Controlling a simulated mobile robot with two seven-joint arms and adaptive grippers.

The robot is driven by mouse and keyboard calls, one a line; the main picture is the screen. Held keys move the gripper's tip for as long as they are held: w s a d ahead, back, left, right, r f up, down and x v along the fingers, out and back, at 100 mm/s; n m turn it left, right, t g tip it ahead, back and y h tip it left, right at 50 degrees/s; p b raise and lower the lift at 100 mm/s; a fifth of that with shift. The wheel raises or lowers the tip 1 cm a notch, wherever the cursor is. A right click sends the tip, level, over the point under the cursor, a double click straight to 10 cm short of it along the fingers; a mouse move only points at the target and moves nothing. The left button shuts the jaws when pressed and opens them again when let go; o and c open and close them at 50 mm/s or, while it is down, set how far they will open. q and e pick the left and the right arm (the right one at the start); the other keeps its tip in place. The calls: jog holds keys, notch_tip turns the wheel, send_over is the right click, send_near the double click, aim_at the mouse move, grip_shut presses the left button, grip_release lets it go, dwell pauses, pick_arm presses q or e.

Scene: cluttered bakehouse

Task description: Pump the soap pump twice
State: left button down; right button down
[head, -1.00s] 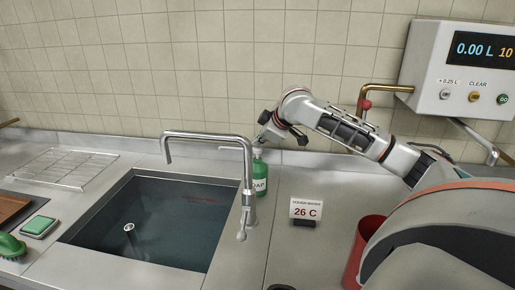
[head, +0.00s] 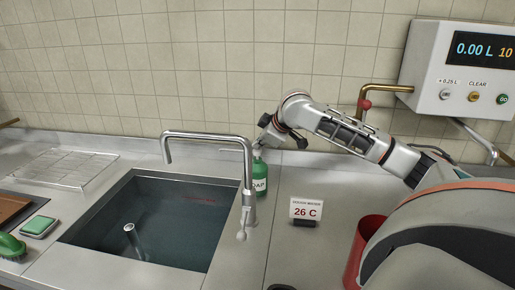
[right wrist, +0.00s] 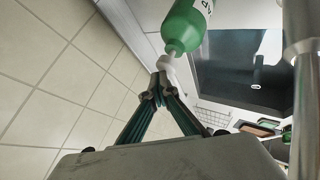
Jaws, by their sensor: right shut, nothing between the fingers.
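The green soap bottle (head: 260,180), labelled SOAP, stands upright behind the tap at the sink's right back corner. In the head view its white pump top (head: 258,152) is partly hidden by my right gripper (head: 263,140). In the right wrist view the bottle (right wrist: 185,28) is at the top, with the white pump head (right wrist: 178,68) right at my shut, empty fingertips (right wrist: 162,88). The fingertips are at or touching the pump head; exact contact is hard to tell. My left gripper is not in view.
The chrome tap (head: 248,175) stands close in front of the bottle, left of my right arm. The sink (head: 185,225) holds a small pale cylinder (head: 130,232). A 26 C sign (head: 305,211) and a red container (head: 362,245) stand to the right.

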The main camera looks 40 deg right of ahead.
jog(key=shift+f, duration=0.4)
jog(key=shift+r, duration=1.4)
jog(key=shift+r, duration=2.5)
